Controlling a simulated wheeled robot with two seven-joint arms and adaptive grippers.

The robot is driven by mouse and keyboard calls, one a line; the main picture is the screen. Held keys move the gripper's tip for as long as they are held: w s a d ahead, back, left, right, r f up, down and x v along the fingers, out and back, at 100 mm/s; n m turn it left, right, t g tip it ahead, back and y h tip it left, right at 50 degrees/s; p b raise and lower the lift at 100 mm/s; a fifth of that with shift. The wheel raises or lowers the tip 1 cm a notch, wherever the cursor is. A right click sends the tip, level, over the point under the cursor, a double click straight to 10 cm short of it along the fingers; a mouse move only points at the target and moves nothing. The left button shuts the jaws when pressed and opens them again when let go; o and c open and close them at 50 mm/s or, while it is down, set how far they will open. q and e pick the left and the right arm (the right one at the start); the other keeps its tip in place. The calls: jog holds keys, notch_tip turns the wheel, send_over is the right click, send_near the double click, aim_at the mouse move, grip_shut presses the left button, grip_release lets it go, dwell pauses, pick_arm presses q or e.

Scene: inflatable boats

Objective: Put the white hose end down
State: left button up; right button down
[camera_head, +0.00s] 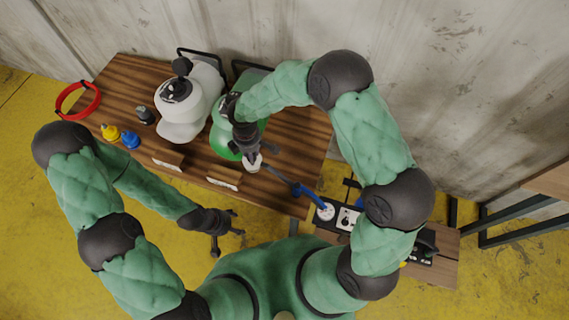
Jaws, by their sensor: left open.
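The white hose end (252,162) is at the front of the wooden table, directly below my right gripper (257,153). A dark hose (280,177) runs from it toward a blue piece (308,191) at the table's right edge. My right gripper points down at the white end. Its fingers partly cover the contact, so I cannot tell whether they grip it. My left gripper (228,231) is open and empty, in front of the table and over the yellow floor.
A lower bench (440,245) with a gauge (325,211) stands at right. A wall is behind.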

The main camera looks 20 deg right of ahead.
jog(key=shift+a+f+n, duration=0.2)
jog(key=shift+f+n, duration=0.05)
jog(key=shift+n, duration=0.05)
jog(key=shift+d+f, duration=0.2)
jog(key=shift+w+d+f+b, duration=0.75)
jog(key=shift+d+f+b, duration=0.3)
jog(key=shift+d+f, duration=1.05)
jog(key=shift+w+d+f+b, duration=0.75)
jog(key=shift+d+f+b, duration=0.3)
jog(key=shift+d+f, duration=1.05)
jog(key=shift+w+d+f+b, duration=0.75)
jog(key=shift+d+f+b, duration=0.3)
jog(key=shift+d+f, duration=1.05)
jog(key=shift+f, duration=0.15)
jog(key=c, duration=0.9)
grip_release()
